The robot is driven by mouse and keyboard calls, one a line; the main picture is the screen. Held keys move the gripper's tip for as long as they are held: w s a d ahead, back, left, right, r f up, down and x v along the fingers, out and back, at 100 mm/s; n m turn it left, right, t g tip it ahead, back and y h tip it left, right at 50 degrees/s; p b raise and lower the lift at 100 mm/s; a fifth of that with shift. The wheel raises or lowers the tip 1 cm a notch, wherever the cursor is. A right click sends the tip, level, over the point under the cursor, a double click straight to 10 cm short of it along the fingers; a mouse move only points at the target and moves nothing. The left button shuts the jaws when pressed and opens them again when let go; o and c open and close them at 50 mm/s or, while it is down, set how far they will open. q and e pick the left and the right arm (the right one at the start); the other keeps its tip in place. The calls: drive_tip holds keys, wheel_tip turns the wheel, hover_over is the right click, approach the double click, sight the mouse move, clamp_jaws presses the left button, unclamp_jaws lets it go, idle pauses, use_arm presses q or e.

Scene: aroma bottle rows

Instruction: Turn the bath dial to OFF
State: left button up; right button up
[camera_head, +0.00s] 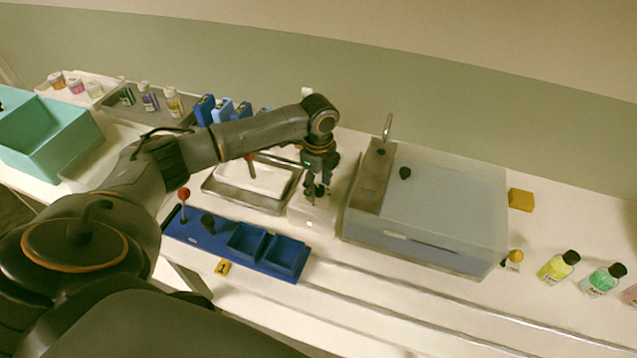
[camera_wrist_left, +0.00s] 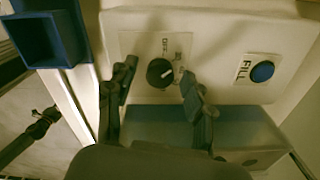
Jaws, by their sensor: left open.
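The bath dial is a round black knob (camera_wrist_left: 160,73) with a white pointer mark, on a light plate with OFF lettering above it in the left wrist view. A second label beside OFF is too blurred to read. The pointer mark is on the knob's right side; I cannot tell which label it points at. My left gripper (camera_wrist_left: 158,72) is open, with one finger on each side of the knob; contact is not clear. In the head view my left gripper (camera_head: 317,191) points down over the small white control box (camera_head: 312,213). My right gripper is not in view.
A blue FILL button (camera_wrist_left: 262,71) sits on the same panel, right of the dial. The translucent bath tank (camera_head: 440,205) stands right of the control box. A blue tray (camera_head: 212,242) with a red-knobbed lever (camera_head: 184,194) is at the front left, and a metal tray (camera_head: 248,194) lies behind it.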

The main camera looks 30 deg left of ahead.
use_arm(q)
clamp_jaws()
drive_tip(key=shift+r+n+p, duration=0.2)
drive_tip(key=shift+n+p, duration=0.3)
drive_tip(key=shift+p, duration=0.45)
drive_tip(key=n+p, duration=0.3)
drive_tip(key=p, duration=0.1)
drive_tip(key=shift+n+p, duration=0.35)
drive_tip(key=shift+n, duration=0.05)
drive_tip(key=shift+f+n+p, duration=0.15)
drive_tip(key=shift+n+p, duration=1.25)
drive_tip(key=shift+n, duration=0.2)
unclamp_jaws()
